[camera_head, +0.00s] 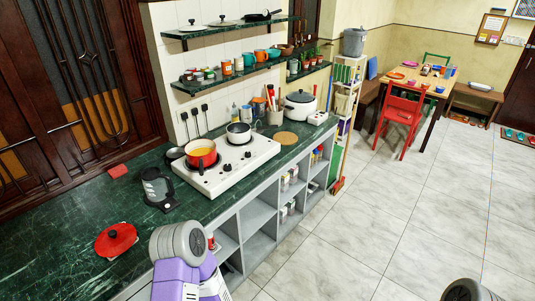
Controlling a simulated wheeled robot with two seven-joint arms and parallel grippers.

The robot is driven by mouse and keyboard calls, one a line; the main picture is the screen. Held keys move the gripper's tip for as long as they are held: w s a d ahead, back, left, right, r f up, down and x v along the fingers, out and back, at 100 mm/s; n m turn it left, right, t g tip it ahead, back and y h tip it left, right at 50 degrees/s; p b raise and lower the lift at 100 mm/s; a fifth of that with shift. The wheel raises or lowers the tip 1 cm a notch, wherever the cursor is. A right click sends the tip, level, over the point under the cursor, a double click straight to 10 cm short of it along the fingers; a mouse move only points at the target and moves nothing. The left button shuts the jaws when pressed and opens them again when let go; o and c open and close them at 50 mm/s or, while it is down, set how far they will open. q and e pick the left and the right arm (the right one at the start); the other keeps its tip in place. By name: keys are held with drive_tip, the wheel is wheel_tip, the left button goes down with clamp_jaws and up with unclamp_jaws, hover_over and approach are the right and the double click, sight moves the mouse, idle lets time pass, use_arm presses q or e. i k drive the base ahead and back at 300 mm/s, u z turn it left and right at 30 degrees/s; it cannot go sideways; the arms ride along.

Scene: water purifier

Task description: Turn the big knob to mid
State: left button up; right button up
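A white two-burner stove (232,167) stands on the dark green counter. A small dark knob (201,172) shows on its top near the red pot, and another dark knob (248,154) shows near the saucepan. I cannot tell which is the big knob, or read either setting. A red pot (201,158) with orange contents sits on the left burner. A dark saucepan (238,135) sits on the right burner. Parts of my arms show at the bottom centre and bottom right, away from the stove. Neither gripper's fingers are in view.
A white cooker (299,108) stands beyond the stove. Shelves (240,67) hang above. The tiled floor (335,240) to the right is clear.

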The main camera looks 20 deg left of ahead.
sight(227, 167)
drive_tip(key=u, duration=0.15)
drive_tip(key=i, duration=0.85)
drive_tip(key=u, duration=0.6)
